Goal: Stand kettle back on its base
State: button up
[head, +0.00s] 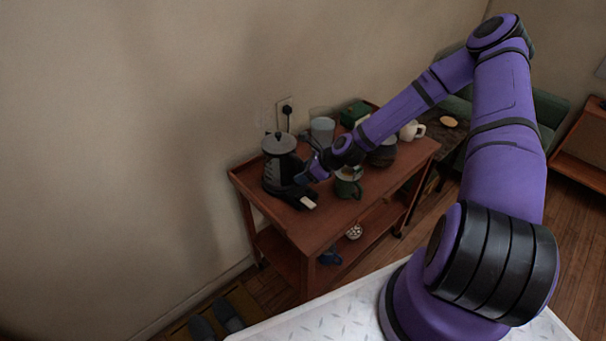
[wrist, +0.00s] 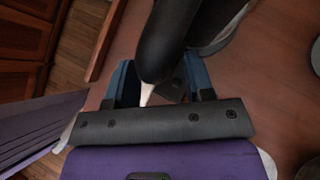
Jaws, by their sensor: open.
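The kettle (head: 279,169), dark with a grey lid, stands upright at the left end of the wooden trolley. It appears to be on its black base (head: 300,197), whose front part with a pale switch shows; the contact is too small to make out. My gripper (head: 304,176) is at the kettle's right side, by its handle. In the wrist view the black handle (wrist: 168,40) runs down between the two blue fingers of my gripper (wrist: 159,80). The fingers are apart, with gaps beside the handle.
On the trolley top (head: 318,218) stand a green mug (head: 348,184), a grey canister (head: 322,130), a dark round pot (head: 382,154), a green box (head: 355,113) and a white mug (head: 412,131). A wall socket (head: 286,113) is behind. The trolley's front left is clear.

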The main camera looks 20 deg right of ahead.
jog(key=v, duration=1.1)
jog(key=s+r+n+g+h, duration=0.2)
jog(key=s+r+n+h, duration=0.25)
jog(key=r+n, duration=0.5)
jog(key=s+r+n+g+h, duration=0.25)
jog(key=s+r+n, duration=0.35)
jog(key=r, duration=0.7)
jog(key=s+a+r+n+t, duration=0.2)
jog(key=s+r+n, duration=0.3)
jog(key=s+r, duration=0.3)
jog(key=s+a+r+n+t, duration=0.1)
jog(key=s+a+r+n, duration=0.1)
jog(key=s+r+n, duration=0.3)
jog(key=s+r, duration=0.3)
jog(key=shift+a+r+t, duration=0.3)
jog(key=shift+r+t, duration=0.05)
jog(key=shift+r, duration=0.05)
